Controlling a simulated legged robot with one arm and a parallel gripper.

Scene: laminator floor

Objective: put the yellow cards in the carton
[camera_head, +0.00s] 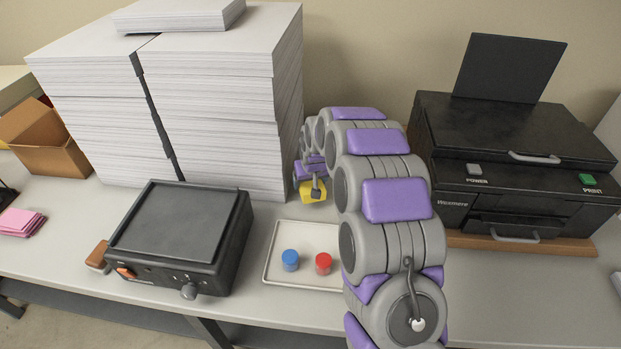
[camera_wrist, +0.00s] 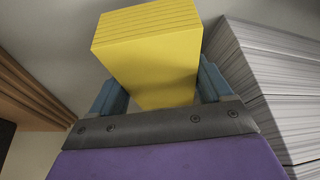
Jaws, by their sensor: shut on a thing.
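My gripper (camera_wrist: 163,90) is shut on a stack of yellow cards (camera_wrist: 152,55), which sits between its two blue-grey fingers in the wrist view. In the head view the yellow cards (camera_head: 312,190) show at the end of my arm, in front of the right side of the tall paper stacks and behind the tray. They appear to be held above the table. An open brown carton (camera_head: 62,158) stands at the far left, left of the paper stacks and well away from my gripper. Its inside is mostly hidden.
Tall white paper stacks (camera_head: 225,110) stand between my gripper and the carton. A black laminator (camera_head: 180,235) is in front of them. A tray (camera_head: 280,240) holds a blue cap (camera_head: 290,260) and a red cap (camera_head: 323,263). Pink cards (camera_head: 22,222) lie left; a black printer (camera_head: 515,150) stands right.

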